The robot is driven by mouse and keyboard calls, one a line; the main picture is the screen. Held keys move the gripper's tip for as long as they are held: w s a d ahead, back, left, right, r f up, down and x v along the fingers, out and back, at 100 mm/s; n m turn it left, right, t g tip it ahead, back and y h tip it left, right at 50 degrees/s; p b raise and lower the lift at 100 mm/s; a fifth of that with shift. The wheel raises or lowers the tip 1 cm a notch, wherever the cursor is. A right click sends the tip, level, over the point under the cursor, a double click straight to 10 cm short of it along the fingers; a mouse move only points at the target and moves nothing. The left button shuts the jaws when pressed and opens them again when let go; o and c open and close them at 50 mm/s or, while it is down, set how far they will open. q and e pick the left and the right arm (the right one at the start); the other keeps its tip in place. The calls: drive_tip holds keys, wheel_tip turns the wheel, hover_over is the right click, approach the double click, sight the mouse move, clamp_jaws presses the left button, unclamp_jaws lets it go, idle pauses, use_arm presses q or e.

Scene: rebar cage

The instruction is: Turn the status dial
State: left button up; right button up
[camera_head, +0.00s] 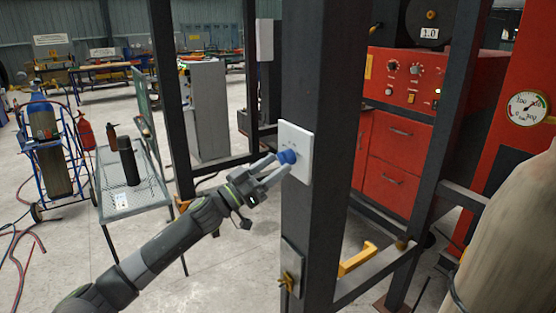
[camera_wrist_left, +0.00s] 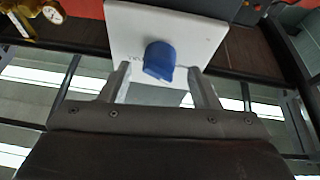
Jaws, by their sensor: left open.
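The status dial (camera_head: 287,157) is a blue knob on a white plate (camera_head: 304,143) fixed to a dark upright post (camera_head: 318,230). My left gripper (camera_head: 273,168) reaches in from the left, with its fingertips close to the dial. In the left wrist view the blue dial (camera_wrist_left: 159,60) sits between the two open fingers (camera_wrist_left: 160,80), with the white plate (camera_wrist_left: 190,35) behind it. There is a gap between the dial and each finger there. Small print on the plate is partly hidden by the dial. My right gripper is not in view.
A red machine (camera_head: 410,80) with drawers and knobs stands behind the post. A mesh cart (camera_head: 150,199) with a dark bottle (camera_head: 128,160) and a gas cylinder trolley (camera_head: 50,160) stand at left. A yellow handle (camera_head: 358,258) lies low right. Open floor shows between cart and post.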

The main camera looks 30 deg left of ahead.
use_arm(q)
drive_tip(key=shift+p+x, duration=0.5)
drive_tip(key=shift+x, duration=0.35)
drive_tip(key=c, duration=1)
